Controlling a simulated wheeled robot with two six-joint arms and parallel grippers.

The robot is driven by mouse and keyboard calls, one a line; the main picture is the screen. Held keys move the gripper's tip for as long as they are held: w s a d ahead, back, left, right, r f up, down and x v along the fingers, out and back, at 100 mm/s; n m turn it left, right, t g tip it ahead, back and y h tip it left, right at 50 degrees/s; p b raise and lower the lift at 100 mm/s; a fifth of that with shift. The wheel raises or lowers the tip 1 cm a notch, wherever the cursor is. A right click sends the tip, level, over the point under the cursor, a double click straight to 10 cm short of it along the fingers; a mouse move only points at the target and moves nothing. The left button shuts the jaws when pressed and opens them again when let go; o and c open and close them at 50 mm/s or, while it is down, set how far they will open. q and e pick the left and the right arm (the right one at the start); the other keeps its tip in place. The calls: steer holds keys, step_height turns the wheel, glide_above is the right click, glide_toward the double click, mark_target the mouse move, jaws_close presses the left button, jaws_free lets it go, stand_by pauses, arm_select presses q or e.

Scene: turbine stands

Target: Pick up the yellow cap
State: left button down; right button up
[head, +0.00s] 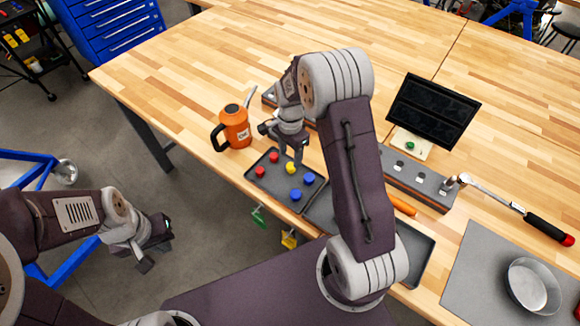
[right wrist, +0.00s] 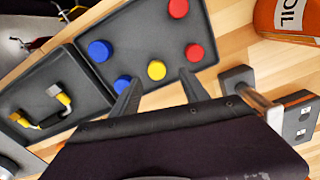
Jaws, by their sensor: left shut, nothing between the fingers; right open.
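The yellow cap (head: 291,168) lies in the dark tray (head: 262,189) near the table's front edge, among two red caps (head: 260,171) and two blue caps (head: 309,179). My right gripper (head: 292,160) is above the tray, close over the yellow cap. In the right wrist view the yellow cap (right wrist: 156,70) shows between and just beyond the two open fingertips (right wrist: 160,82). One blue cap (right wrist: 123,83) is right by the fingertip on the left. My left gripper (head: 150,262) is shut and empty, off the table over the floor at the left.
An orange oil can (head: 235,128) stands left behind the tray. A second dark tray (right wrist: 40,105) beside it holds a yellow-ended part (right wrist: 42,108). A grey socket rail (head: 420,182), a ratchet (head: 520,212) and a metal bowl (head: 532,286) are at the right.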

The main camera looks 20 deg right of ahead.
mark_target(291, 166)
steer(key=f, duration=0.2)
steer(key=s+f, duration=0.1)
steer(key=f, duration=0.1)
steer(key=shift+p, duration=0.4)
steer(key=shift+w+f, duration=0.2)
jaws_close()
stand_by(0.8)
